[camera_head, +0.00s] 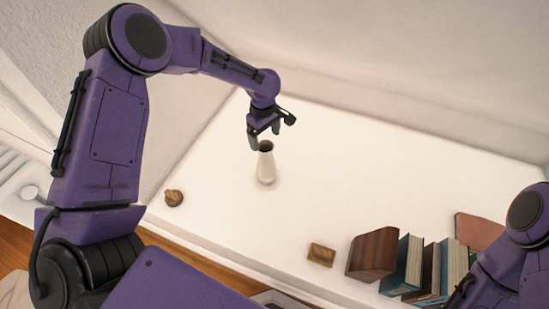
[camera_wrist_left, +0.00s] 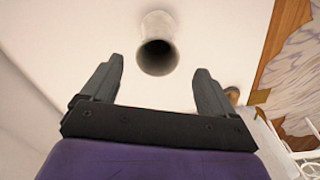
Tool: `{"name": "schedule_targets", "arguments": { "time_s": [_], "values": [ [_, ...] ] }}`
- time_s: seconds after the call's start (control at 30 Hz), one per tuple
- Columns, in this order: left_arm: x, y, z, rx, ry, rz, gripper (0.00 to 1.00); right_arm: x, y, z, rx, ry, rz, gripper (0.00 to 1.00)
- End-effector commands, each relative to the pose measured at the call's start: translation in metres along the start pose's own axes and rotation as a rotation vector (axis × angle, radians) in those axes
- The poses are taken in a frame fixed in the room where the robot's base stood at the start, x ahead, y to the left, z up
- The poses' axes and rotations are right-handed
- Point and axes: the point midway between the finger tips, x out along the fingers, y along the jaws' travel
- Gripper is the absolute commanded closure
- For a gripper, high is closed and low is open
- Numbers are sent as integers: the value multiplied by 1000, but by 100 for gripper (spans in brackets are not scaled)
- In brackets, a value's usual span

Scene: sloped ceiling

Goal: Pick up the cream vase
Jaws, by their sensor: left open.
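The cream vase (camera_head: 266,164) stands upright on the white surface (camera_head: 330,175), its dark mouth facing up. In the left wrist view the vase (camera_wrist_left: 157,25) shows from above, its round opening just beyond the fingertips and roughly between them. My left gripper (camera_head: 265,143) is open and empty, right at the vase's mouth. Both of its fingers show apart in the left wrist view (camera_wrist_left: 158,72). Whether a finger touches the vase I cannot tell. My right arm shows at the lower right, but its gripper is not visible.
A small brown round object (camera_head: 174,198) lies left of the vase. A small brown block (camera_head: 321,254), a dark wooden box (camera_head: 373,254) and several books (camera_head: 425,270) stand at the front right. A pale wall (camera_head: 400,75) rises behind. The surface around the vase is clear.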

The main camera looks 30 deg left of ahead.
Motion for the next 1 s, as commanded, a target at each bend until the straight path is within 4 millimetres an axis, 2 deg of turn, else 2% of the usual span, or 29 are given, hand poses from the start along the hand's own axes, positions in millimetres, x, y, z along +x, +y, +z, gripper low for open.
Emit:
{"name": "schedule_targets", "arguments": {
  "time_s": [0.07,0.2,0.47,0.63,0.73,0.93,1.0],
  "values": [
    [3,1,-1,-3,3,-3,12,0,0,0,0,-1,0,14],
    [30,3,2,4,2,-6,12,1,0,1,0,-1,1,14],
    [65,7,5,12,1,-5,12,1,0,1,0,-1,1,14],
    [96,7,3,10,1,-4,12,1,0,1,0,-1,1,14],
    [103,7,3,10,3,-1,12,1,0,1,0,-1,1,14],
    [104,7,2,10,3,-1,12,1,0,1,0,-1,1,14],
    [104,7,2,10,3,-1,35,1,0,1,0,-1,1,14]
  ]
}}
